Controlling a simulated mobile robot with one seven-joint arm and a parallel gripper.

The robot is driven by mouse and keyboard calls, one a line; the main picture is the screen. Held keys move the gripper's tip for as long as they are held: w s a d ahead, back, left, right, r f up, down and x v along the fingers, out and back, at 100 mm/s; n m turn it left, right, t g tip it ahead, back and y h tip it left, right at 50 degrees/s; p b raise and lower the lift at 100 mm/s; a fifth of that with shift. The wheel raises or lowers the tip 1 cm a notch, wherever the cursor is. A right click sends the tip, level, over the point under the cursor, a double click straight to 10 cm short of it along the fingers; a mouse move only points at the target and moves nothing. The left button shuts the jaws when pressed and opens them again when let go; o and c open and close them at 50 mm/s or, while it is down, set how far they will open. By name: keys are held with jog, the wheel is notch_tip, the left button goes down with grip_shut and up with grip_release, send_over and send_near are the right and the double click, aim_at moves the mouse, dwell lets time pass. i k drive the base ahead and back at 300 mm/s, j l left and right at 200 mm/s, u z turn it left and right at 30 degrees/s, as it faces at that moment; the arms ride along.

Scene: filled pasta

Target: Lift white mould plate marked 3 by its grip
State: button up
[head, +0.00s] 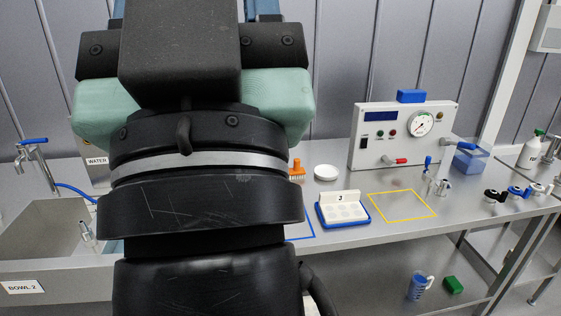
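The white mould plate marked 3 (345,211) lies in a shallow blue-rimmed tray (358,222) on the steel bench, right of my arm in the head view. Round hollows show on its top. A white upright piece with a black 3 (340,197) stands along its back edge and looks like its grip. My gripper's teal and black body fills the upper left of the view, apart from the plate. Its fingertips are not visible, and a black box hides the middle, so I cannot tell whether it is open or shut.
A yellow outlined square (402,191) lies empty right of the tray. A white round lid (326,172) and an orange brush-like item (297,170) are behind the tray. A gauge panel (367,157) stands at the back. A sink (45,235) is at left. Small valves stand at right.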

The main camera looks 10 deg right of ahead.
aim_at(341, 206)
jog(key=i+l+z, duration=0.3)
jog(key=i, duration=0.6)
jog(key=i+z, duration=0.3)
jog(key=i, duration=0.65)
